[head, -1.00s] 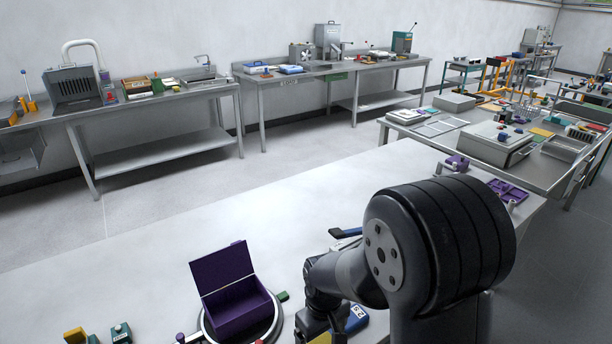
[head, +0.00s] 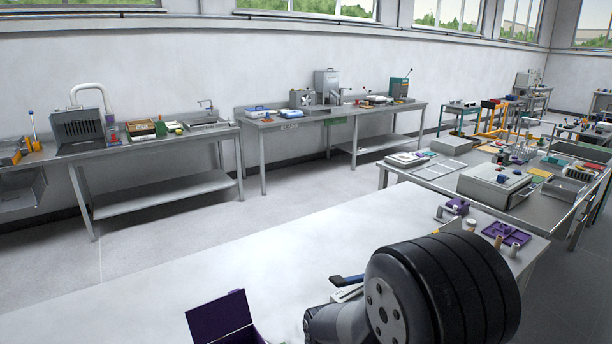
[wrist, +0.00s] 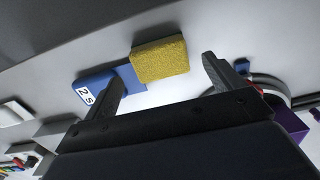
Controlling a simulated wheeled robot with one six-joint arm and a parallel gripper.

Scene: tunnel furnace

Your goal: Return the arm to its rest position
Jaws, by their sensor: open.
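My gripper (wrist: 163,80) shows in the wrist view with its two dark fingers spread wide apart and nothing between them. A blue block marked "25" (wrist: 92,88) with a yellow sponge-like pad (wrist: 160,60) lies beyond the fingers in that view, apart from them as far as I can tell. In the head view my arm's thick dark joint stands at the bottom right, and my gripper is out of the frame below. An open purple box (head: 222,318) with its lid raised is at the bottom edge, left of my arm; its lower part is cut off.
A purple tray (head: 506,234) sits at the table's right end. A metal bench (head: 440,190) with equipment stands beyond; more benches line the wall.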

